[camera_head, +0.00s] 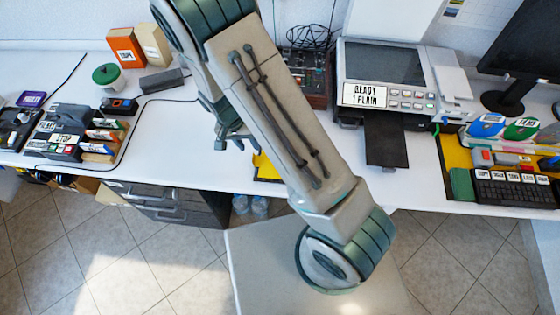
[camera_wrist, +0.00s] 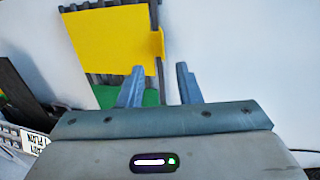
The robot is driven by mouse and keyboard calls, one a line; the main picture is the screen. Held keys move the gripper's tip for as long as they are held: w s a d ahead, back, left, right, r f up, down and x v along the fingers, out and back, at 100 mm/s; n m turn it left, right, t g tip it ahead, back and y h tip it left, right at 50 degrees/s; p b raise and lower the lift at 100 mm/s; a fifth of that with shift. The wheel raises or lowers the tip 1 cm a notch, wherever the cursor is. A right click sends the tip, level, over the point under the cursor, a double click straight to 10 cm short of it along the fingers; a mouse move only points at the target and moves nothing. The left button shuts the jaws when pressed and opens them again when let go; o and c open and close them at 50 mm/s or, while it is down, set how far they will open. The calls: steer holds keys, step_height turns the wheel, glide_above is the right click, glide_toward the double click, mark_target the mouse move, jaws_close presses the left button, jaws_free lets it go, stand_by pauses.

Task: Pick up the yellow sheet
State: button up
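The yellow sheet (camera_wrist: 110,40) lies on a dark ridged rack (camera_wrist: 153,85) in the wrist view, and its right edge has a small tab. In the head view, a yellow patch (camera_head: 264,168) shows beside my arm, which hides the rest. My gripper (camera_wrist: 160,84) is open, with a clear gap between its two fingers and nothing in it. The left fingertip is close to the sheet's lower edge in the picture; I cannot tell whether they touch. My gripper also shows in the head view (camera_head: 235,142), partly hidden, above the white table.
A green sheet (camera_wrist: 108,97) shows below the yellow one. A printer (camera_head: 400,80) with a dark tray (camera_head: 385,138) stands right of my arm. Boxes and devices crowd the left of the white table (camera_head: 180,120); a keyboard (camera_head: 515,190) is at the right.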

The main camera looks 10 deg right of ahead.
mark_target(253, 156)
steer(key=shift+a+p+x, duration=0.1)
steer(key=shift+p+x, duration=0.3)
steer(key=shift+x, duration=1)
steer(key=shift+a+p+x, duration=0.15)
steer(key=shift+p+x, duration=0.25)
steer(key=shift+x, duration=1)
steer(key=shift+s, duration=0.1)
jaws_close()
